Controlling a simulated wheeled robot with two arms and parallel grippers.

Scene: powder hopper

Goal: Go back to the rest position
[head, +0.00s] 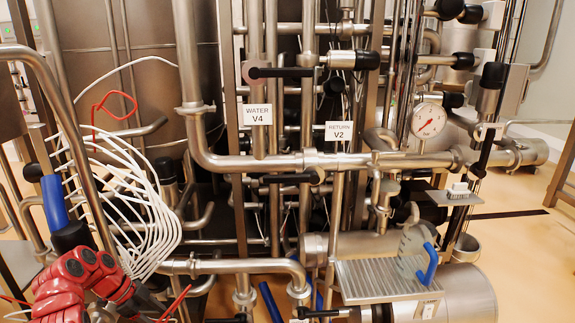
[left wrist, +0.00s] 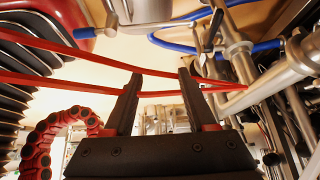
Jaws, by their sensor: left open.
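My right gripper is in neither view.
Steel pipes (head: 250,162) fill the middle. A valve labelled WATER V4 (head: 257,115), a RETURN V2 label (head: 339,131) and a gauge (head: 428,121) are on them. A ribbed tray (head: 375,280) is low right.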

